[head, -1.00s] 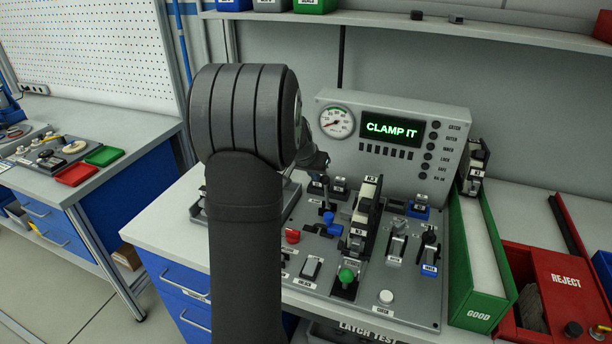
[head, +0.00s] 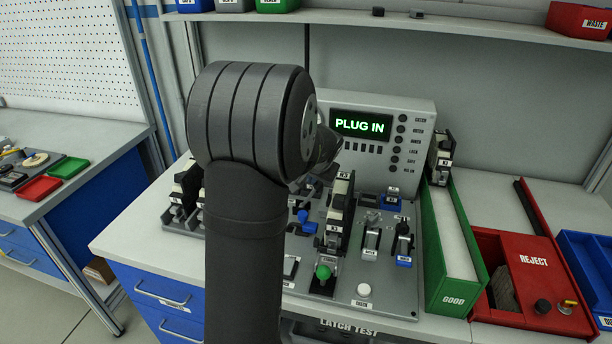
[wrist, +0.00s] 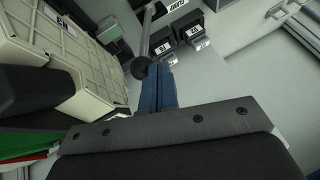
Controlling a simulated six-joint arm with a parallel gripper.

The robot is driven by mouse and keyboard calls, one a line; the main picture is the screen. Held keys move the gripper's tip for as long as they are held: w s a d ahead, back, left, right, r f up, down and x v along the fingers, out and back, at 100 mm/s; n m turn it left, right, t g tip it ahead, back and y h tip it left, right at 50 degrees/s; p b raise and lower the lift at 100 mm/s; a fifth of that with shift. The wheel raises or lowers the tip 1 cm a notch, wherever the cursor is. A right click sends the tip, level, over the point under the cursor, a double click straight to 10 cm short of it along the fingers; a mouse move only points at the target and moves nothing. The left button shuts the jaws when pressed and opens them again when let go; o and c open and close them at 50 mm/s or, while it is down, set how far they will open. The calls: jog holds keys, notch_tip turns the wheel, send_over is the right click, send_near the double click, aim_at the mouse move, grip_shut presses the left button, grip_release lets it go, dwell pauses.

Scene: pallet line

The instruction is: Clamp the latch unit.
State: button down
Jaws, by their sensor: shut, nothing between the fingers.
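The latch unit (head: 335,222), black with cream label faces, stands upright in the station on the test panel. In the wrist view its large cream side (wrist: 60,68) fills the left. My gripper (wrist: 157,86) is shut, its blue fingertips together and empty. A black ball knob on a metal rod (wrist: 141,67) is right at the fingertips; I cannot tell whether they touch. In the head view my arm hides most of the gripper and the clamp area. A green knob (head: 323,271) is at the front of the unit's station. The display (head: 363,125) reads PLUG IN.
Blue and grey switches (head: 403,240) stand right of the unit. A green GOOD chute (head: 452,285) and a red REJECT box (head: 535,262) lie further right. More latch units stand at the left, partly behind my arm. Two dark sockets (wrist: 190,30) show beyond the fingers.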

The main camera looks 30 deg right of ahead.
jog(key=shift+s+d+f, duration=0.15)
jog(key=shift+s+d, duration=0.1)
jog(key=shift+s+d, duration=0.1)
dwell(0.3)
jog(key=w+a+v, duration=0.1)
jog(key=v, duration=1.1)
jog(key=shift+w+r, duration=0.2)
jog(key=shift+r, duration=0.05)
jog(key=shift+f, duration=0.1)
